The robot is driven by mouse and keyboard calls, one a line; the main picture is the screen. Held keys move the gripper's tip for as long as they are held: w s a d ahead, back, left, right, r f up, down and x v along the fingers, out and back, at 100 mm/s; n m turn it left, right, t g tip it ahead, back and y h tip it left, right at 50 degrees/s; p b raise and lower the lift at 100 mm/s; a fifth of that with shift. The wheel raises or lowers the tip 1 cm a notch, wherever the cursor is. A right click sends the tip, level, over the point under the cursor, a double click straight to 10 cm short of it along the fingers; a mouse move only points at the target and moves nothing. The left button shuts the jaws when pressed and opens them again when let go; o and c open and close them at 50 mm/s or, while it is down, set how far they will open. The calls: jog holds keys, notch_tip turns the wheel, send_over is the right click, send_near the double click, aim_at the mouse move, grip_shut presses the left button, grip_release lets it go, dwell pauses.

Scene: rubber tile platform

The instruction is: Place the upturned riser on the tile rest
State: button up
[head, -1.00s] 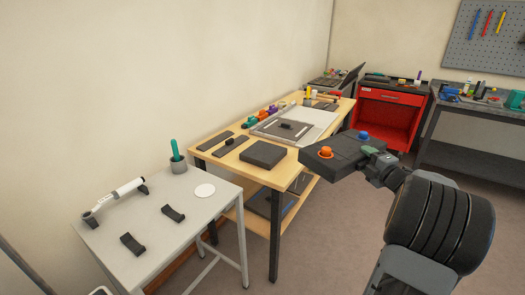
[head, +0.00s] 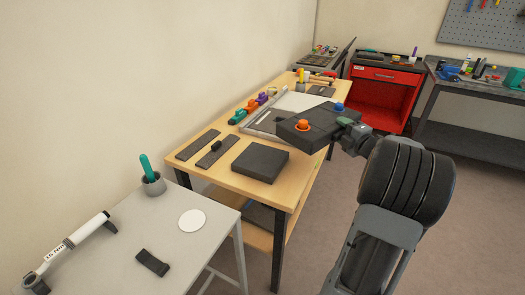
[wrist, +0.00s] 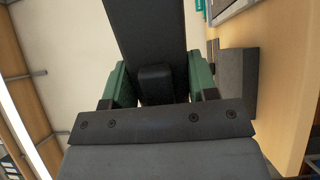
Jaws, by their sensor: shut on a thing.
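My gripper (head: 350,133) is shut on a dark slab-like piece, which I take to be the upturned riser (head: 318,133). It is held roughly level, with an orange knob (head: 302,125) and a blue knob (head: 339,106) on top. In the wrist view my gripper's green jaws (wrist: 157,88) close around a dark grip on the riser (wrist: 145,30). A thick dark square block, likely the tile rest (head: 260,163), lies on the wooden table's near part, its top bare. It seems to show at right in the wrist view (wrist: 236,82). The riser is apart from it, beyond and to the right.
The wooden table (head: 222,178) also bears dark strips (head: 198,145), a framed board (head: 262,122) partly hidden by the riser, and coloured items (head: 250,106) along the back. The grey table (head: 195,255) at lower left holds a green-handled tool in a cup (head: 153,184).

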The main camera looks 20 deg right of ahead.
jog(key=shift+w+a+f+b, duration=0.25)
jog(key=shift+w+a+f, duration=0.85)
jog(key=shift+a+f, duration=0.75)
jog(key=shift+w+a+f+b, duration=0.2)
jog(key=shift+w+a+f, duration=1)
jog(key=shift+a, duration=1.05)
jog(key=shift+w+a+f+b, duration=0.25)
jog(key=shift+w+a+f, duration=0.7)
jog(key=shift+a+f, duration=1.15)
jog(key=shift+f, duration=1.15)
jog(key=shift+f+b, duration=0.15)
jog(key=shift+b, duration=0.2)
jog(key=o, duration=1.3)
jog(key=shift+f, duration=0.1)
jog(key=shift+o, duration=0.2)
